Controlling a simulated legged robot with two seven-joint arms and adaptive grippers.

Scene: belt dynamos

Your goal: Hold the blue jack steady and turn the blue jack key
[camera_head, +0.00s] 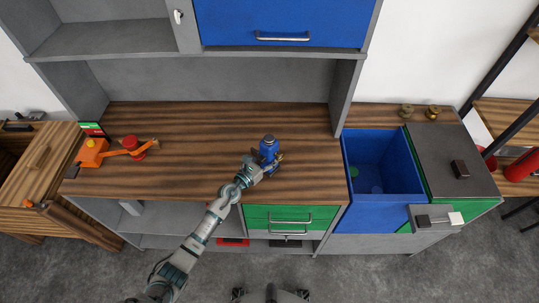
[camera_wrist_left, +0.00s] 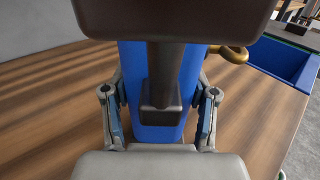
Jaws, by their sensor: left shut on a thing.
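The blue jack (camera_head: 268,147) stands upright on the wooden worktop near its front edge, right of the middle. My left gripper (camera_head: 269,165) is at its near side and shut on it. In the left wrist view the tall blue body of the jack (camera_wrist_left: 193,72) fills the middle, with a finger of my left gripper (camera_wrist_left: 160,115) on each side. Dark parts in front hide much of the body. A curved brass-coloured piece (camera_wrist_left: 235,53) shows behind it to the right; I cannot tell whether it is the key. My right gripper is not in view.
An orange device (camera_head: 92,152) with a red part (camera_head: 133,145) stands at the worktop's left end. A blue open bin (camera_head: 383,165) and a grey-topped green cabinet (camera_head: 445,150) are at the right. Green drawers (camera_head: 290,216) sit below. The middle worktop (camera_head: 200,140) is clear.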

